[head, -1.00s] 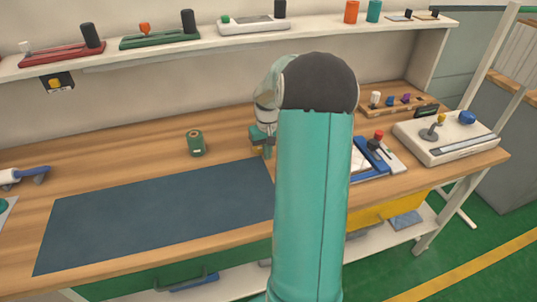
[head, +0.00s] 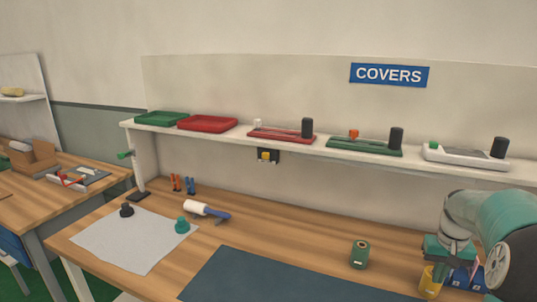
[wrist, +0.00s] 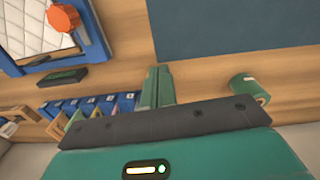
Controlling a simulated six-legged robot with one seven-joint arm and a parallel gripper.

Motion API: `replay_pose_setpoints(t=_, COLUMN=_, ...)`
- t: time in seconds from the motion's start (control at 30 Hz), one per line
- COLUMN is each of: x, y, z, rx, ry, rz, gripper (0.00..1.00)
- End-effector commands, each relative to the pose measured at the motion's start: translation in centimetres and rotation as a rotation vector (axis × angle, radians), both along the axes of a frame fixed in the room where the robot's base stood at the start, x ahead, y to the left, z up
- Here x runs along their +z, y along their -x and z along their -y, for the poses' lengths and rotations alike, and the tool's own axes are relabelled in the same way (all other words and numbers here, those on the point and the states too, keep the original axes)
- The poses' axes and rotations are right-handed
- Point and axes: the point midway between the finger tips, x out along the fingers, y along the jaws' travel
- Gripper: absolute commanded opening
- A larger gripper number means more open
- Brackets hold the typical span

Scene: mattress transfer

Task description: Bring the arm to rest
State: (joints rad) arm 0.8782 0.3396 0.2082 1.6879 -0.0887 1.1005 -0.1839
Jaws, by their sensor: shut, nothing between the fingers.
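My arm comes in at the right edge of the head view, bent, with its wrist end down. My gripper (head: 437,256) hangs there low over the bench, partly cut off from clear view. In the wrist view its green fingers (wrist: 157,84) are together with nothing between them. A green cylinder (head: 358,254) stands on the bench to the left of the gripper, apart from it. It also shows in the wrist view (wrist: 250,88), right of the fingers. A yellow piece (head: 430,281) shows just below the gripper; I cannot tell what it is.
A dark blue mat (head: 265,279) lies on the bench. A shelf (head: 225,139) behind holds trays and fixtures. A grey sheet (head: 115,240) and a white-and-blue roller (head: 205,210) lie at left. A blue-framed quilted pad (wrist: 45,28) and blue slots (wrist: 90,105) lie near the gripper.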

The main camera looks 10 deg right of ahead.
Motion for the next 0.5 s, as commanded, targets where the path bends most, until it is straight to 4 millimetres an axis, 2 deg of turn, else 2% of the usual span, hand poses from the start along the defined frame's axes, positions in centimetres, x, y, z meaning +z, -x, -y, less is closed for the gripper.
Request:
replay_pose_setpoints(t=0.1, x=2.8, y=-0.6, z=-4.8, rx=0.057, ry=0.043, rz=0.028, gripper=0.00)
replay_pose_setpoints(t=0.23, x=5.6, y=-0.3, z=-10.6, rx=0.119, ry=0.088, rz=0.072, gripper=0.00)
replay_pose_setpoints(t=0.37, x=7.7, y=0.9, z=-16.1, rx=0.177, ry=0.122, rz=0.123, gripper=0.00)
replay_pose_setpoints(t=0.5, x=9.3, y=3.0, z=-21.5, rx=0.239, ry=0.145, rz=0.188, gripper=0.00)
